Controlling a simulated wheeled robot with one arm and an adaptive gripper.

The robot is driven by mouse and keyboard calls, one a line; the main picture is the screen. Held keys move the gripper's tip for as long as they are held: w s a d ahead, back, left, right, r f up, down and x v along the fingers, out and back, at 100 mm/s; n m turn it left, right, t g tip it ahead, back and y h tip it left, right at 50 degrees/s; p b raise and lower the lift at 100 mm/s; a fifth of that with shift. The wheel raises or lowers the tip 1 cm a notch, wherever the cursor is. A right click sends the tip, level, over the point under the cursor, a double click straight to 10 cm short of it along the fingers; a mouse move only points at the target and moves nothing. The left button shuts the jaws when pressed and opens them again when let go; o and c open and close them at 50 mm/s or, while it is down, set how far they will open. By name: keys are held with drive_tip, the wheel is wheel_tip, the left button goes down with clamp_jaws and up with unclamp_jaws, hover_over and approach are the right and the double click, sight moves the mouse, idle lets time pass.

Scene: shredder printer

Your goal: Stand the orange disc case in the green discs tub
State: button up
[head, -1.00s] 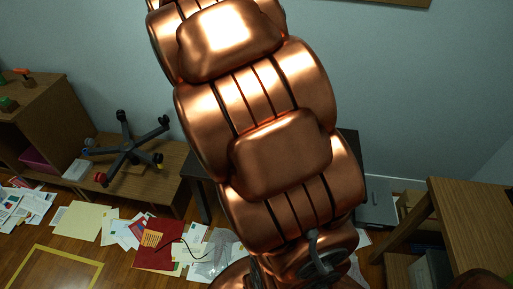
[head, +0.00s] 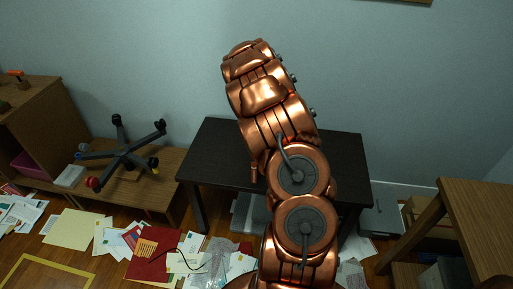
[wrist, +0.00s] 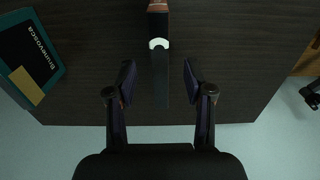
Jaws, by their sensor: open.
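In the wrist view my gripper (wrist: 158,82) is open above a dark wooden table top. Between its fingers and reaching to the top edge is a narrow dark thing (wrist: 160,75) with a pale round mark and a reddish-brown end. Both fingers appear apart from it. I cannot tell whether it is the orange disc case; no clearly orange case shows. I cannot make out a green discs tub in either view. In the head view my arm covers part of the dark table (head: 212,150), and the gripper cannot be made out.
A teal and black book or box (wrist: 30,55) lies left of my gripper in the wrist view. An upturned chair base (head: 125,155) rests on a low wooden bench. Papers (head: 75,228) litter the floor. A wooden desk (head: 480,205) stands at the right.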

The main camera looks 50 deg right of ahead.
drive_tip(key=shift+d+f, duration=0.1)
drive_tip(key=shift+f, duration=4.05)
clamp_jaws()
drive_tip(key=shift+r+p, duration=0.25)
drive_tip(key=shift+p, duration=0.05)
drive_tip(key=shift+r, duration=0.8)
drive_tip(key=shift+r+p, duration=0.8)
drive_tip(key=shift+r, duration=3.85)
